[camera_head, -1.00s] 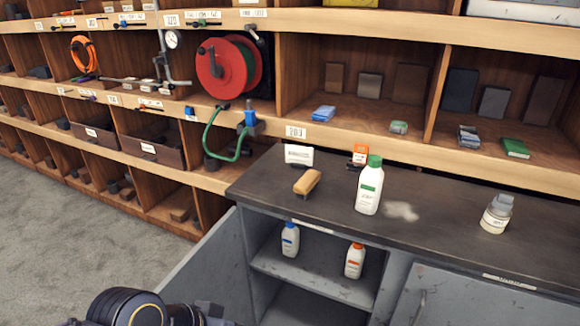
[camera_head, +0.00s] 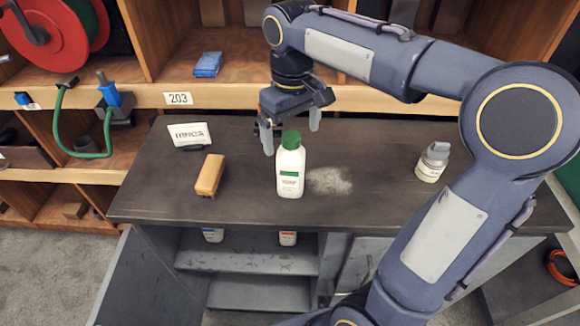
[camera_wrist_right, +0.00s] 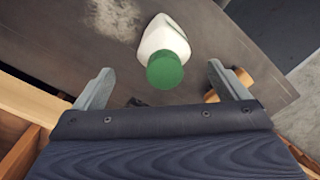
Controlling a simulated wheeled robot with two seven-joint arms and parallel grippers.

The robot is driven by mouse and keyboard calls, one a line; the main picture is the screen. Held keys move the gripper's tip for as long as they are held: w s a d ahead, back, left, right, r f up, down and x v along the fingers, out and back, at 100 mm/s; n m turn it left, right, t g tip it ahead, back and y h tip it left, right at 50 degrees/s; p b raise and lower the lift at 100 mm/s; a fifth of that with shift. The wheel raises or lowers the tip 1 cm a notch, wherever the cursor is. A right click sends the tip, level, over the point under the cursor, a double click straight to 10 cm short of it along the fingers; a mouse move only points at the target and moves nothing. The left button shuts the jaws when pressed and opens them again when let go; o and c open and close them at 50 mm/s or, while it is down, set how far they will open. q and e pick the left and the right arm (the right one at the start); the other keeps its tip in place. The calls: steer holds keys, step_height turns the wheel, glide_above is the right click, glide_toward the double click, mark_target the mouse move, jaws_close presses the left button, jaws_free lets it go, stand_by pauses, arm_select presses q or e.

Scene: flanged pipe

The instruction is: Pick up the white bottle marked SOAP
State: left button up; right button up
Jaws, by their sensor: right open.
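A white bottle with a green cap and a green label band (camera_head: 290,172) stands upright on the dark bench top (camera_head: 240,135); its lettering is too small to read surely. My right gripper (camera_head: 290,136) is open, its two fingers pointing down just behind and above the green cap. In the right wrist view the bottle (camera_wrist_right: 163,40) shows beyond and between the open fingers (camera_wrist_right: 157,88), with nothing held. My left gripper is not in view.
A tan brush (camera_head: 209,175) and a white sign (camera_head: 190,135) are left of the bottle. A pale powder patch (camera_head: 329,181) lies just right of it, and a jar (camera_head: 432,163) stands farther right. Wooden shelving (camera_head: 150,95) rises behind the bench.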

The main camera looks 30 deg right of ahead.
mark_target(290, 151)
steer(key=f, duration=0.4)
steer(key=shift+a+f, duration=0.25)
steer(key=shift+f, duration=0.45)
steer(key=shift+r, duration=0.1)
steer(key=c, duration=1.6)
